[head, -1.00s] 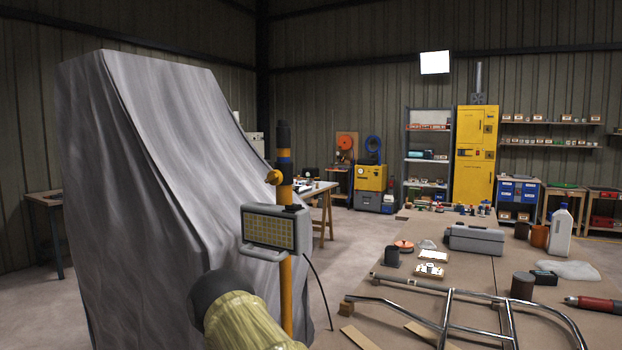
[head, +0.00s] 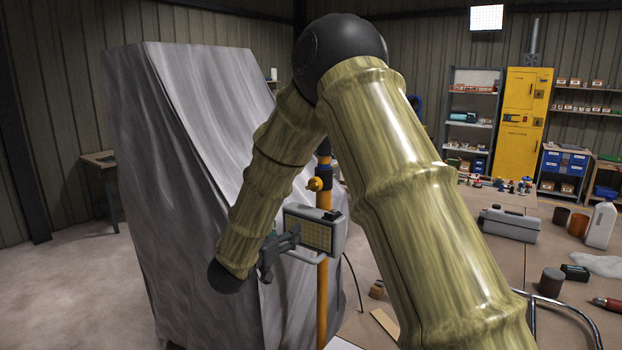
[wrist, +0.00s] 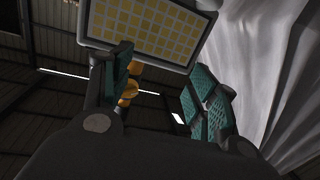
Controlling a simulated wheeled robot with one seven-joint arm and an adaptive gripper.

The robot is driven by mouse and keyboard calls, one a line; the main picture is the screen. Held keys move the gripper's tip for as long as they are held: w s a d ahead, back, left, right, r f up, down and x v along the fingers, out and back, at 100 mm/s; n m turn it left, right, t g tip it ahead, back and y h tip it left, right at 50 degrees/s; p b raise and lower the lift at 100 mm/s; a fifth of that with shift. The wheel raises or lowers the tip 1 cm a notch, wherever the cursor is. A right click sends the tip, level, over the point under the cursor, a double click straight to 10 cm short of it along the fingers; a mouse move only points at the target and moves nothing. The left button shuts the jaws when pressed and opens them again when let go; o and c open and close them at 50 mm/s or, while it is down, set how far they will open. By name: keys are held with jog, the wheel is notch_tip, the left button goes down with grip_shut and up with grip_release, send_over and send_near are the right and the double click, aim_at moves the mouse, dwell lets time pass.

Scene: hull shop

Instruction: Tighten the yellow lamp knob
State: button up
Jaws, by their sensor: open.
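The yellow lamp knob (head: 315,184) sticks out to the left from the orange lamp pole (head: 322,290), just above the lamp (head: 309,230). The lamp is a grey box with a yellow gridded face. My gripper (head: 290,240) is at the lamp's left side, below the knob. In the wrist view my gripper (wrist: 160,78) is open, with nothing held between its teal pads. The lamp face (wrist: 150,22) fills the top there. Small yellow knob-like parts (wrist: 128,91) show beside the left finger, partly hidden by it. I cannot tell whether the finger touches the lamp.
A grey draped cover (head: 190,190) stands close behind and left of my gripper. A workbench (head: 500,258) on the right holds a grey toolbox (head: 508,224), cans and metal tubing. My arm hides part of the bench. A black cable hangs beside the pole.

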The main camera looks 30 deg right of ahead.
aim_at(310, 188)
notch_tip(310, 188, up, 10)
jog(key=d+m+g+h+p, duration=0.2)
jog(key=m, duration=0.1)
jog(key=p+x, duration=0.2)
jog(key=x, duration=0.2)
jog(key=p+x, duration=0.2)
jog(key=x, duration=0.2)
jog(key=shift+s+d, duration=0.15)
jog(key=shift+d, duration=0.2)
jog(key=shift+w+d+f+n+p, duration=0.1)
jog(key=shift+w+d+n+p, duration=0.1)
jog(key=shift+d, duration=0.15)
jog(key=shift+w+d+f+n+p, duration=0.1)
jog(key=shift+d+p, duration=0.1)
jog(key=shift+d, duration=0.1)
jog(key=c, duration=1)
